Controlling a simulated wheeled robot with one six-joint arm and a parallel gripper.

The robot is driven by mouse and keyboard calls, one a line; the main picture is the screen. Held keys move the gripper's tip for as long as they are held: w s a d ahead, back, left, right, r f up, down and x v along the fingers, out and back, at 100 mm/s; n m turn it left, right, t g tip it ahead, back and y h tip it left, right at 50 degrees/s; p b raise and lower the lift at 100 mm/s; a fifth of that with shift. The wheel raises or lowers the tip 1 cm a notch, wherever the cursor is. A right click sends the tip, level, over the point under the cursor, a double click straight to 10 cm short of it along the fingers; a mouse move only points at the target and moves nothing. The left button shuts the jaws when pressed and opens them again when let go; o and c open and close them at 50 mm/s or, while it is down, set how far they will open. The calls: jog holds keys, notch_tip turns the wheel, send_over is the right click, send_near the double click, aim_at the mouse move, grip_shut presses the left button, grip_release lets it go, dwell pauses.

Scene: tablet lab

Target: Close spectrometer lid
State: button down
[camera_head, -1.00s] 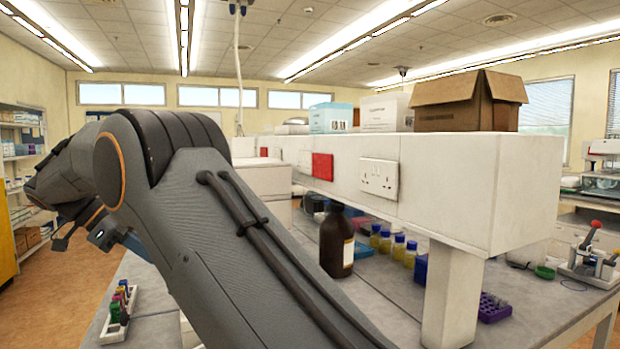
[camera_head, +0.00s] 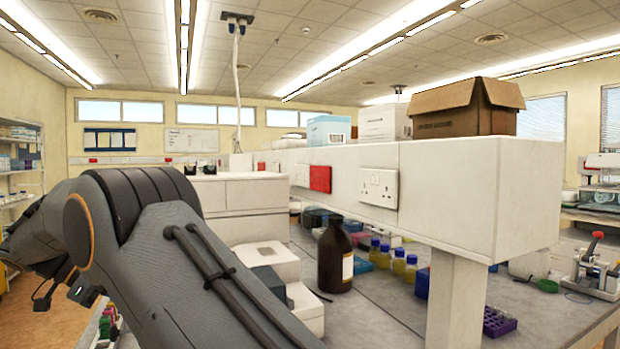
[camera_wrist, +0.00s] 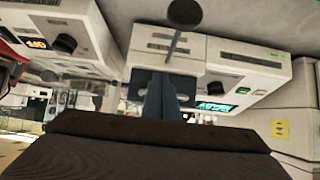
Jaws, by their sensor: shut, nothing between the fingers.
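In the wrist view, my gripper (camera_wrist: 160,98) is shut and empty, its fingers pointing toward a white instrument (camera_wrist: 235,62) with a green-lit display (camera_wrist: 215,106) and a dark knob. A second white instrument (camera_wrist: 82,28) with an orange display and dark knob is at the upper left. I cannot tell for sure which instrument is the spectrometer, or make out its lid. The fingertips overlap the edge of the green-display instrument in the picture; contact cannot be told. The head view shows my arm across the left, but not the gripper.
A brown bottle (camera_head: 335,257) and white boxes (camera_head: 268,262) stand on the bench beside my arm. Yellow-filled bottles (camera_head: 399,262) and a purple rack (camera_head: 497,322) are further right. A raised white shelf (camera_head: 480,185) carries a cardboard box (camera_head: 462,108).

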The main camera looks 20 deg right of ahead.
jog(key=shift+r, duration=0.15)
jog(key=a, duration=0.7)
jog(key=shift+a+f, duration=0.2)
jog(key=shift+a, duration=0.15)
jog(key=shift+s+a+f+p, duration=0.1)
jog(key=shift+a+f+p, duration=0.15)
jog(key=shift+a+p, duration=0.3)
jog(key=shift+a+f+p, duration=0.2)
jog(key=shift+a+p, duration=0.15)
jog(key=shift+p, duration=0.3)
